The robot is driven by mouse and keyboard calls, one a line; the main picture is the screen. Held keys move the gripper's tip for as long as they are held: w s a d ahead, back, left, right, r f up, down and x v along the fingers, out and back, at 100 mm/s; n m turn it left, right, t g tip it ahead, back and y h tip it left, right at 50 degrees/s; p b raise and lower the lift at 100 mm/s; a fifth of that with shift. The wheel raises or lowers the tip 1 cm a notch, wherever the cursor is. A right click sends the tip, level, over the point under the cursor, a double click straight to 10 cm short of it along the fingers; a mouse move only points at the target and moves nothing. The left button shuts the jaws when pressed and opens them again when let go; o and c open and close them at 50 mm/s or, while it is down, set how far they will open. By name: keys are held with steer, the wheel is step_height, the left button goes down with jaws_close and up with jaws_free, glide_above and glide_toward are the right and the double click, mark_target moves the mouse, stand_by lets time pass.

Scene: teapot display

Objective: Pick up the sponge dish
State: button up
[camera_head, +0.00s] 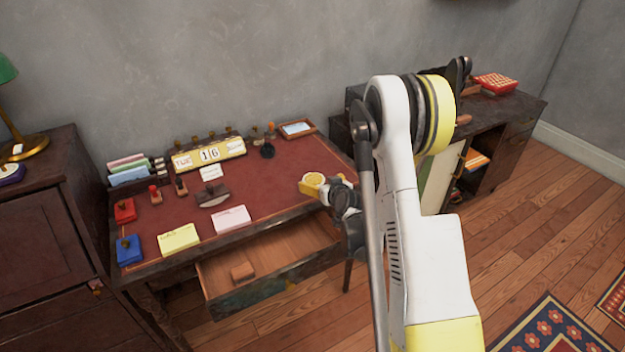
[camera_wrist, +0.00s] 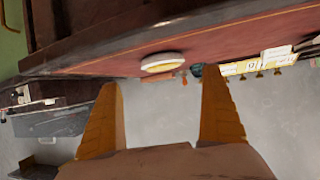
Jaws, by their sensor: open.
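The sponge dish (camera_head: 314,179) appears as a small round pale dish with a yellow top, on the right part of the red desk top. In the wrist view the dish (camera_wrist: 162,62) lies near the desk's edge, between the lines of my two fingers and beyond their tips. My gripper (camera_wrist: 161,82) is open, with two orange fingers spread and nothing between them. In the head view my gripper (camera_head: 310,189) is at the dish's near side and partly overlaps it; I cannot tell whether they touch.
The desk (camera_head: 265,180) has an open drawer (camera_head: 290,255) below its front edge, holding a small brown block (camera_head: 242,271). Note pads (camera_head: 180,238), stamps and a calendar (camera_head: 209,154) stand to the left. A dark cabinet (camera_head: 500,125) is at right.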

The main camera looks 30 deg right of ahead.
mark_target(314, 178)
steer(key=shift+x, duration=1.15)
steer(key=x, duration=0.1)
steer(key=b+x, duration=0.2)
steer(key=x, duration=0.1)
steer(key=shift+a, duration=0.35)
steer(key=shift+w+d+f, duration=0.1)
steer(key=shift+w, duration=0.2)
steer(key=c, duration=1.4)
